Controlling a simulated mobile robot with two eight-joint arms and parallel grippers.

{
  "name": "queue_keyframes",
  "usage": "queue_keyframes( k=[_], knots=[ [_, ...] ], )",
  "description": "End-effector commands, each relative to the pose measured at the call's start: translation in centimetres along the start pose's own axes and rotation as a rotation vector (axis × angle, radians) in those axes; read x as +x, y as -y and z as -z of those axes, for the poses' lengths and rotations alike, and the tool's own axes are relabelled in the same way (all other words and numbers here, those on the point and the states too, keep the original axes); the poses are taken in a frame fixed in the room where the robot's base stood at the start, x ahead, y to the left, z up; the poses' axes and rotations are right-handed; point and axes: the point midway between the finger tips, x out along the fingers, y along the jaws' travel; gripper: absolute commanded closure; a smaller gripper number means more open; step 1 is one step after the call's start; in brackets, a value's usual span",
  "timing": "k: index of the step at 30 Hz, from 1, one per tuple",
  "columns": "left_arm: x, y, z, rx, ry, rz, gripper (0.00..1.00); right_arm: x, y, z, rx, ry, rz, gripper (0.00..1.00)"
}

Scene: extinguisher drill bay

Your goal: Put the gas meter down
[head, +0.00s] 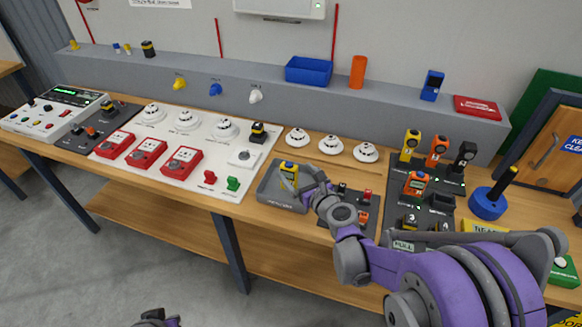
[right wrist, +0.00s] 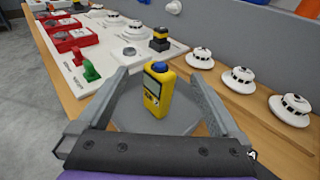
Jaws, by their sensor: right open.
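The yellow gas meter (head: 288,170) with a blue top stands in a grey tray (head: 266,200) on the bench. In the right wrist view the meter (right wrist: 160,90) is upright on the tray floor (right wrist: 130,117). My right gripper (head: 303,181) is open over the tray. In the right wrist view its fingers are spread to either side of the meter, with gaps visible. A small part of my left arm (head: 158,319) shows at the bottom edge; its jaw state cannot be seen.
White detectors (head: 331,144) stand just behind the tray. A white panel with red boxes (head: 146,153) lies to the left. A dark board with upright coloured devices (head: 417,183) lies to the right. The grey ledge (head: 200,80) runs along the back.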

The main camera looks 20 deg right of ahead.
Motion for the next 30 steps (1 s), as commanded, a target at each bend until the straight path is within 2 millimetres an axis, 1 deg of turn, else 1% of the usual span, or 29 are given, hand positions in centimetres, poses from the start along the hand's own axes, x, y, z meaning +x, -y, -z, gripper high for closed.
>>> queue_keyframes(
  k=[1,6,9,13,14,16,17,20,21,23,24,26,27,30],
  knots=[
    [0.2,0.0,-0.2,0.0,0.002,0.0,1.0,-1.2,0.1,0.1,0.001,-0.001,0.002,0.0],
    [0.3,0.0,-0.3,0.0,0.003,0.0,1.0,-4.2,0.0,0.1,0.001,0.0,0.002,0.0],
    [0.3,0.0,-0.4,0.0,0.003,0.0,1.0,-5.3,0.0,0.0,0.0,0.0,0.001,0.0],
    [0.3,0.0,-0.4,0.0,0.003,0.0,1.0,-6.1,-0.1,0.0,-0.015,-0.003,-0.004,0.0],
    [0.3,0.0,-0.4,0.0,0.003,0.0,1.0,-6.3,-0.3,0.0,-0.039,-0.008,-0.009,0.0],
    [0.3,0.0,-0.4,0.0,0.003,0.0,1.0,-6.9,-1.4,0.0,-0.156,-0.03,-0.039,0.0],
    [0.3,0.0,-0.4,0.0,0.003,0.0,1.0,-7.3,-2.1,0.1,-0.237,-0.045,-0.059,0.0],
    [0.3,0.0,-0.4,0.0,0.003,0.0,1.0,-9.3,-5.0,0.8,-0.633,-0.112,-0.168,0.0],
    [0.3,0.0,-0.4,0.0,0.003,0.0,1.0,-10.5,-6.3,1.5,-0.831,-0.141,-0.231,0.0],
    [0.3,0.0,-0.4,0.0,0.003,0.0,1.0,-12.6,-7.9,2.8,-1.146,-0.181,-0.341,0.0],
    [0.3,0.0,-0.4,0.0,0.003,0.0,1.0,-14.1,-8.6,3.8,-1.355,-0.203,-0.423,0.0],
    [0.3,0.0,-0.4,0.0,0.003,0.0,1.0,-16.5,-9.3,5.3,-1.655,-0.229,-0.556,0.0],
    [0.3,0.0,-0.4,0.0,0.003,0.0,1.0,-18.2,-9.4,6.4,-1.841,-0.241,-0.648,0.0],
    [0.3,0.0,-0.4,0.0,0.003,0.0,1.0,-22.0,-9.0,8.5,-2.232,-0.254,-0.881,0.0]
  ],
)
